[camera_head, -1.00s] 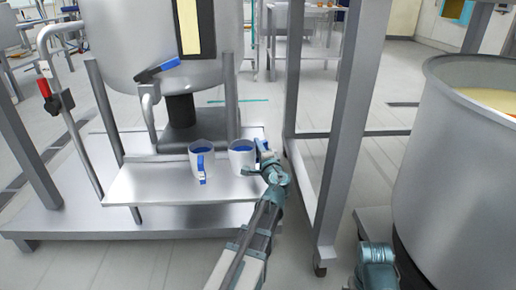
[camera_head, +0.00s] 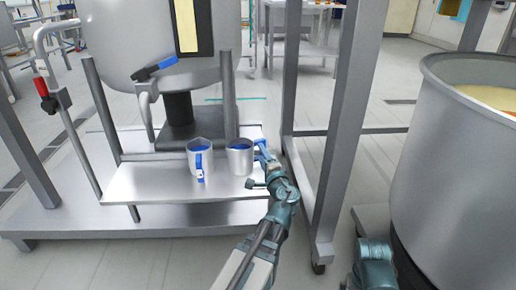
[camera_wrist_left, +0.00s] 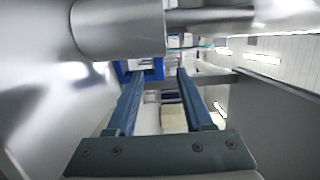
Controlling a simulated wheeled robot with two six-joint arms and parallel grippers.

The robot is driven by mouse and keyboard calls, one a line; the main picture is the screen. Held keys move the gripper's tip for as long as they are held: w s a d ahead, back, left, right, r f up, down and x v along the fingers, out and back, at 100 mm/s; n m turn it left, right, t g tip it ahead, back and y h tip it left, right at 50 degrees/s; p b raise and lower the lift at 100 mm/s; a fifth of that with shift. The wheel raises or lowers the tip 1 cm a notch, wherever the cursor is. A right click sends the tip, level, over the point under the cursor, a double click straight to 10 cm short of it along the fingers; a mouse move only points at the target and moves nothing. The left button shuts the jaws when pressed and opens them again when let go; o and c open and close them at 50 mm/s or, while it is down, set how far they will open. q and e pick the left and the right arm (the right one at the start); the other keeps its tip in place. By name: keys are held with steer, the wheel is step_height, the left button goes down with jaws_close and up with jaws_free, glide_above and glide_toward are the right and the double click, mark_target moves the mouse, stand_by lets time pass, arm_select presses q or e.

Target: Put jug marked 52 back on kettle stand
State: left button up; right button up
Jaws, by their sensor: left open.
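Two grey-white jugs with blue insides stand upright on the kettle stand's metal shelf (camera_head: 150,187). The left jug (camera_head: 193,159) has its blue handle facing me. The right jug (camera_head: 240,160) has its blue handle on its right side. No number 52 is readable on either. My left gripper (camera_head: 267,160) is at the right jug's handle side. In the left wrist view, its fingers are apart (camera_wrist_left: 160,85), with a jug's metal body (camera_wrist_left: 115,28) ahead and its blue handle (camera_wrist_left: 150,70) near the fingertips. My right gripper is not visible, only part of that arm.
A large kettle (camera_head: 150,40) with a drain pipe rises behind the shelf. A metal frame post (camera_head: 345,130) stands right of my left arm. A big open pot (camera_head: 455,170) with yellowish contents fills the right side.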

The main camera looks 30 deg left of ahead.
arm_select(q)
steer(key=shift+v, duration=2.25)
steer(key=s+d+f+n+g+h+p, duration=0.1)
steer(key=s+d+n+g+h+p, duration=0.2)
steer(key=s+d+g+h+p, duration=0.6)
steer(key=s+d+n+g+h+p, duration=0.2)
steer(key=s+d+g+p, duration=0.2)
steer(key=s+d+p, duration=0.95)
step_height(320, 180, up, 37)
steer(key=w+d+p, duration=0.2)
steer(key=p, duration=3.3)
steer(key=shift+w+d+n+p, duration=0.25)
steer(key=shift+w+n+p, duration=0.05)
steer(key=shift+w, duration=0.05)
